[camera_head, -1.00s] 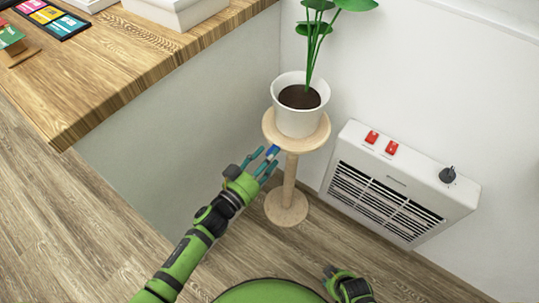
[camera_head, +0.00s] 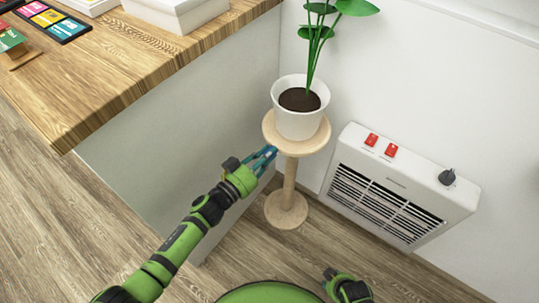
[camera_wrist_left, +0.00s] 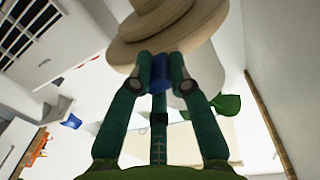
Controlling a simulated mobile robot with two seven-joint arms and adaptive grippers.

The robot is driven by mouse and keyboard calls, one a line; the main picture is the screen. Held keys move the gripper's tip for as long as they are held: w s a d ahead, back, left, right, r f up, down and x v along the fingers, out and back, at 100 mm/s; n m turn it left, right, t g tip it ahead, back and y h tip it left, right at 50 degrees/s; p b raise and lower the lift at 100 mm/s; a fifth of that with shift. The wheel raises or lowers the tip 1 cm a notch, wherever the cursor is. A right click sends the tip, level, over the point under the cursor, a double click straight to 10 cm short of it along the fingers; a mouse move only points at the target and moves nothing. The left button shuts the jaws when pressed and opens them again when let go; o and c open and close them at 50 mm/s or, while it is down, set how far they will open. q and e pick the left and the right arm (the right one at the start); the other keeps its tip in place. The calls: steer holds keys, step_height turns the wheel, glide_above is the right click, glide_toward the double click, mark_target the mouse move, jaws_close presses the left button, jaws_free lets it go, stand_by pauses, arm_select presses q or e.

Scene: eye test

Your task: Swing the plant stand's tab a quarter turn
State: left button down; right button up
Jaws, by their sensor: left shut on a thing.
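The plant stand (camera_head: 289,181) is pale wood with a round top and a round foot, and stands on the floor between the counter and the wall. A white pot (camera_head: 298,122) with a green plant sits upright on its top. The stand's tab (camera_wrist_left: 160,72) is blue and sits at the stand's round top in the left wrist view. My left gripper (camera_head: 267,156) is shut on the tab, just under the top's left edge. The fingers hide most of the tab in the head view. My right gripper (camera_head: 330,276) is low in the head view, away from the stand; its fingers are unclear.
A white heater (camera_head: 400,190) with two red switches and a dark knob (camera_head: 447,177) is on the wall right of the stand. A wooden counter (camera_head: 130,75) with a white box (camera_head: 175,12) is at the left. Floor in front of the stand is clear.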

arm_select(q)
steer(key=shift+w+a+m+g+h, duration=0.5)
steer(key=shift+w+m+g+h, duration=0.05)
steer(key=shift+m+g+h, duration=0.25)
steer(key=shift+w+a+m+g+h+b, duration=0.2)
steer(key=shift+m+g+h+b, duration=0.1)
steer(key=shift+g+h+b, duration=0.15)
steer(key=c, duration=1.1)
jaws_free()
steer(key=v, duration=0.7)
steer(key=shift+s+a, duration=0.15)
steer(key=shift+a, duration=0.05)
